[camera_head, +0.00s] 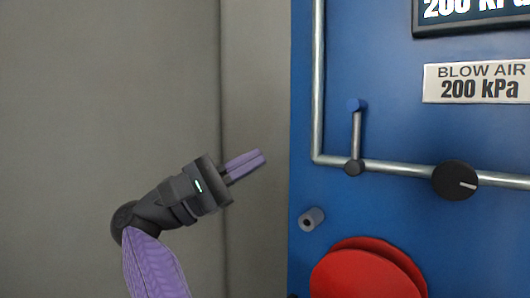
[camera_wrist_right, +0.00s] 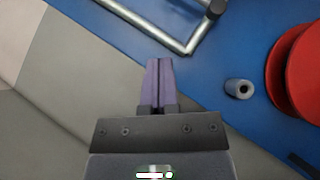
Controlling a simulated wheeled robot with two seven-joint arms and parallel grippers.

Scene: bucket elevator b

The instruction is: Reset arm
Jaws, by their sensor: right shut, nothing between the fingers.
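My right gripper (camera_head: 245,165) is in front of the grey wall in the head view, left of the blue panel (camera_head: 400,215). Its purple fingers are together with nothing between them and touch nothing that I can see. The right wrist view shows the same shut fingers (camera_wrist_right: 158,82) pointing toward the blue panel and its pipe. My left gripper does not show in either view.
The panel carries a metal pipe (camera_head: 400,168), a blue-tipped lever (camera_head: 356,130), a black knob (camera_head: 455,180), a grey peg (camera_head: 311,219) and red discs (camera_head: 365,275). A "BLOW AIR 200 kPa" sign (camera_head: 478,81) is at upper right. Space left of the panel is free.

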